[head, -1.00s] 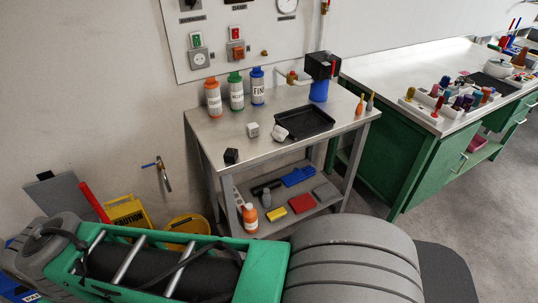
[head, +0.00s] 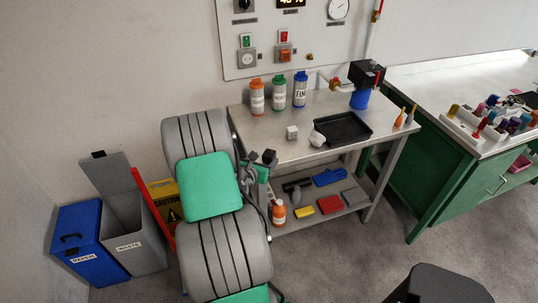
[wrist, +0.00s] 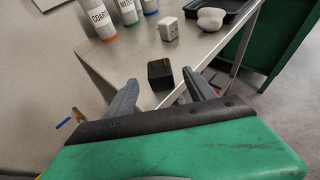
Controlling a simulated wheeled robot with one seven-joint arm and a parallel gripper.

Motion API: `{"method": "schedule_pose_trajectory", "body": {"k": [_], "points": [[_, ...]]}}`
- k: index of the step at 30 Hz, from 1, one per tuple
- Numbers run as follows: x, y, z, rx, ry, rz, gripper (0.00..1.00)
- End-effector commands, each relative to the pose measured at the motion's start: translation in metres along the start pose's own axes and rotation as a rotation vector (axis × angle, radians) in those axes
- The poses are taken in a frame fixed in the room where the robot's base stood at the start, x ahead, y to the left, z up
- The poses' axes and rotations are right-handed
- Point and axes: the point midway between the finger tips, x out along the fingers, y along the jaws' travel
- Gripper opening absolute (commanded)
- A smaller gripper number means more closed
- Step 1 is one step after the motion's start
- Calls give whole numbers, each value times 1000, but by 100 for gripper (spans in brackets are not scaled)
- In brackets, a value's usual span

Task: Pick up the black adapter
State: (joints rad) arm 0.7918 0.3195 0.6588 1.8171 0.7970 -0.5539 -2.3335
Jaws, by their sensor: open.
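The black adapter (head: 270,156) is a small dark cube on the front left corner of the grey metal table (head: 300,147). In the wrist view the black adapter (wrist: 160,74) lies ahead, between the lines of my two fingers. My gripper (wrist: 160,84) is open and empty, with one finger on each side of the view. In the head view my gripper (head: 256,164) is at the table's left front corner, close to the adapter and partly hidden by my arm. I cannot tell whether a finger touches the adapter.
A white cube (head: 292,132), a white rounded piece (head: 317,139) and a black tray (head: 343,129) lie behind and right of the adapter. Three labelled bottles (head: 279,92) stand at the back. The lower shelf (head: 345,205) holds several items. Bins (head: 135,240) stand left.

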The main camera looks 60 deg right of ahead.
Motion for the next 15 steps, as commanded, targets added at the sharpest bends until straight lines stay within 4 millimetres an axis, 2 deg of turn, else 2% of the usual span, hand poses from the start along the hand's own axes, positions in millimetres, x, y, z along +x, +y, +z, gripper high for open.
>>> {"method": "schedule_pose_trajectory", "body": {"k": [9,15], "points": [[51,-2,3,4,2,-1,64],[56,0,2,5,2,3,64]]}}
